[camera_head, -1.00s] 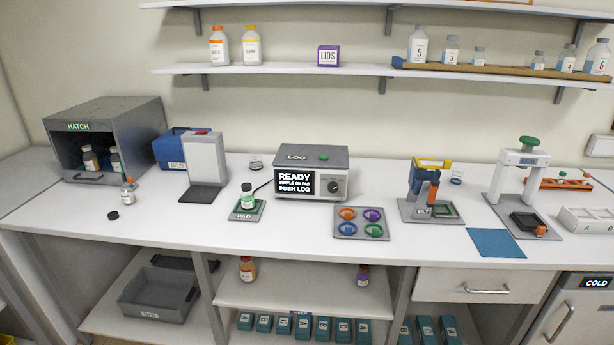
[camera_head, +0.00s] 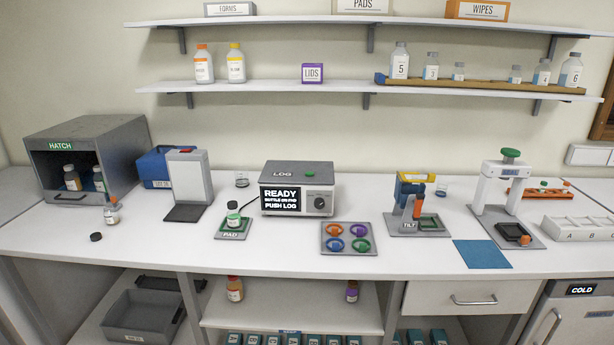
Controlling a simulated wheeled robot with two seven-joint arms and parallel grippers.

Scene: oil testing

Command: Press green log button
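The grey LOG box (camera_head: 290,178) stands on the counter, a little left of the middle. Its green button (camera_head: 309,174) sits on top, toward the right. Its black screen (camera_head: 284,200) reads "READY", "BOTTLE ON PAD", "PUSH LOG". Neither of my grippers shows in the view.
A tray with coloured rings (camera_head: 347,252) lies right of the LOG box. A grey upright stand (camera_head: 187,184), an open HATCH box (camera_head: 118,146) and a loose bottle (camera_head: 111,212) are to the left. The TILT stand (camera_head: 436,231) is to the right. The front counter strip is clear.

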